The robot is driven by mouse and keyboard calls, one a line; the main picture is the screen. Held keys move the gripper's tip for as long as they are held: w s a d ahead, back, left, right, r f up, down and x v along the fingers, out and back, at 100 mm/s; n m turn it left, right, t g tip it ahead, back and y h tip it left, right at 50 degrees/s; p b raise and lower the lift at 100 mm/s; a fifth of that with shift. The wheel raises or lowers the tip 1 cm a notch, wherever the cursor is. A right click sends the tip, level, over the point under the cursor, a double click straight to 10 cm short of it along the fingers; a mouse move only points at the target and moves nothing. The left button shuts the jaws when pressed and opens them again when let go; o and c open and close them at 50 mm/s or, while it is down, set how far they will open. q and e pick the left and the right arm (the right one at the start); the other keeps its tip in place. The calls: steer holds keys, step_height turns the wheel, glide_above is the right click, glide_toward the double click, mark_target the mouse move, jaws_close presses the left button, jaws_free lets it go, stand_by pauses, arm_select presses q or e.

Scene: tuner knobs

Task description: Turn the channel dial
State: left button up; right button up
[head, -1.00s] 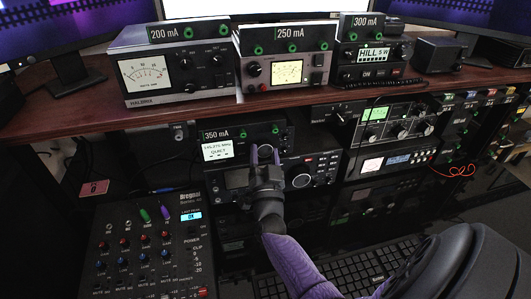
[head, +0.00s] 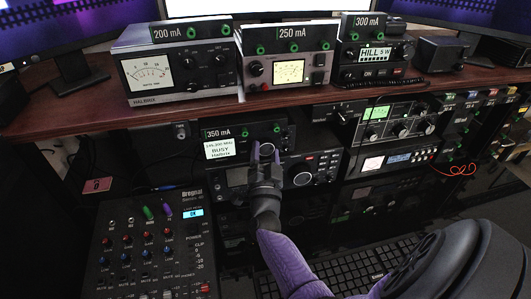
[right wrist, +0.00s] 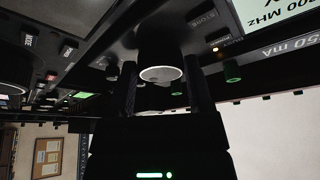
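The channel dial is a dark round knob with a pale end face, seen best in the right wrist view (right wrist: 161,74). It is on the front of the radio marked 350 mA (head: 218,133). My right gripper (head: 266,153) reaches up to it in the head view and mostly hides it. In the right wrist view its two fingers (right wrist: 161,88) stand on either side of the knob, close against it, and look shut on it. The radio's lit display (head: 220,149) reads BUSY, with a frequency near 145.200 MHz. My left gripper is not in view.
Below is another radio with a large knob (head: 301,174). Metered units (head: 180,68) stand on the wooden shelf (head: 75,112) above. A mixer (head: 150,245) is at lower left and a keyboard (head: 345,270) at the bottom. More radios (head: 392,125) fill the right side.

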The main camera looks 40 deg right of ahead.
steer(key=o, duration=0.3)
steer(key=shift+o, duration=0.2)
steer(key=shift+a, duration=0.1)
steer(key=v, duration=1)
steer(key=shift+p, duration=0.45)
